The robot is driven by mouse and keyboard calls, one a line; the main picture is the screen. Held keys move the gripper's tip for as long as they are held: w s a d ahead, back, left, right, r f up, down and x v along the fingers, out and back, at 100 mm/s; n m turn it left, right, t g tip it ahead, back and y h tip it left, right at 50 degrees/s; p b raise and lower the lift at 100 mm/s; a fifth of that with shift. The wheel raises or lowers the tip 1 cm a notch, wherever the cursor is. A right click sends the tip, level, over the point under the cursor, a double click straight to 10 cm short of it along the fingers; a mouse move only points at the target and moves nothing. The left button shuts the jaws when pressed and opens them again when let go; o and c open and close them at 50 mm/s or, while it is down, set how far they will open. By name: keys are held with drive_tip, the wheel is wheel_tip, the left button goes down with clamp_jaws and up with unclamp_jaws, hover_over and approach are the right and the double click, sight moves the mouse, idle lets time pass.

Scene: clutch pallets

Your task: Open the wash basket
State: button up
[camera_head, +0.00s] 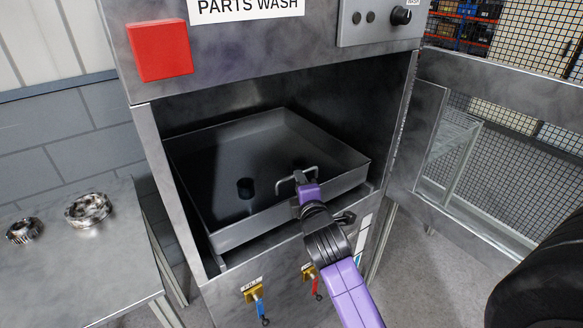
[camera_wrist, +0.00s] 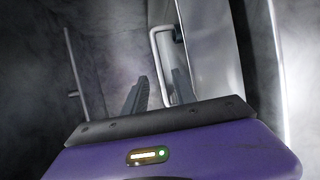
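The wash basket (camera_head: 231,231) is a shallow grey metal tray inside the parts wash cabinet, with its front wall near the cabinet opening. Its loop handle (camera_head: 284,183) is on the front wall. In the wrist view the handle (camera_wrist: 159,58) shows as a pale bent bar. My gripper (camera_head: 301,179) is at the handle, reaching in from the front. In the wrist view its two dark fingers (camera_wrist: 160,82) are apart, with the handle bar appearing between them. I cannot tell whether either finger touches it. The gripper body hides part of the handle.
The cabinet door (camera_head: 475,225) stands swung open at the right. Valves with blue (camera_head: 261,309) and red (camera_head: 317,287) levers are below the opening. A side table (camera_head: 75,262) at left holds two metal ring parts.

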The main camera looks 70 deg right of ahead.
drive_tip(key=p+x, duration=0.1)
drive_tip(key=x, duration=0.7)
drive_tip(key=shift+w+f, duration=0.2)
drive_tip(key=shift+w, duration=0.1)
drive_tip(key=shift+d, duration=0.1)
clamp_jaws()
idle(1.1)
